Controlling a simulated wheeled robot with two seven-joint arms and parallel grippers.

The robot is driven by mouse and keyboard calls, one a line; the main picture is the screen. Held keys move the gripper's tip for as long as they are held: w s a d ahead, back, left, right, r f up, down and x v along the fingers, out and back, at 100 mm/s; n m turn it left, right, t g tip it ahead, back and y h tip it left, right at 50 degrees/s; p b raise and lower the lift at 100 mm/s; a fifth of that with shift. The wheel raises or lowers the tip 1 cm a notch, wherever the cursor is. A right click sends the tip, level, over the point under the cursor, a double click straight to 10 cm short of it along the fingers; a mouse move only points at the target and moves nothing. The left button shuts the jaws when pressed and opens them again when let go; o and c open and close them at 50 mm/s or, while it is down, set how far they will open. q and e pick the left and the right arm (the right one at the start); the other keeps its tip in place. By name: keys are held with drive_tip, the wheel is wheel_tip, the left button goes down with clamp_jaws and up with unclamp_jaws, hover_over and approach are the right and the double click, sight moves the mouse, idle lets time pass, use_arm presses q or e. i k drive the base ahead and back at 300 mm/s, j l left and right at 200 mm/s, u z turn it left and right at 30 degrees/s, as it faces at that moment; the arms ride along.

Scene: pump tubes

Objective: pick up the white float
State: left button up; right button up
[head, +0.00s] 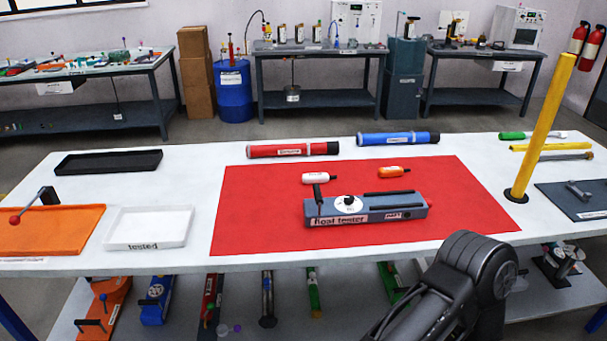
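The white float (316,178) lies on its side on the red mat (255,215), behind the left end of the grey-blue float tester (366,209). Neither of my grippers shows in the head view. Only a black link of my arm shows at the bottom right, in front of the table edge. Nothing touches the white float except the mat.
A white tray marked "tested" (122,241), an orange tray (28,240) and a black tray (82,172) stand on the left. A red tube (290,150) and a blue tube (385,139) lie behind the mat. A yellow post (541,125) stands upright at the mat's right edge.

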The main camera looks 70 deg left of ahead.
sight(311, 178)
drive_tip(key=u, duration=2.1)
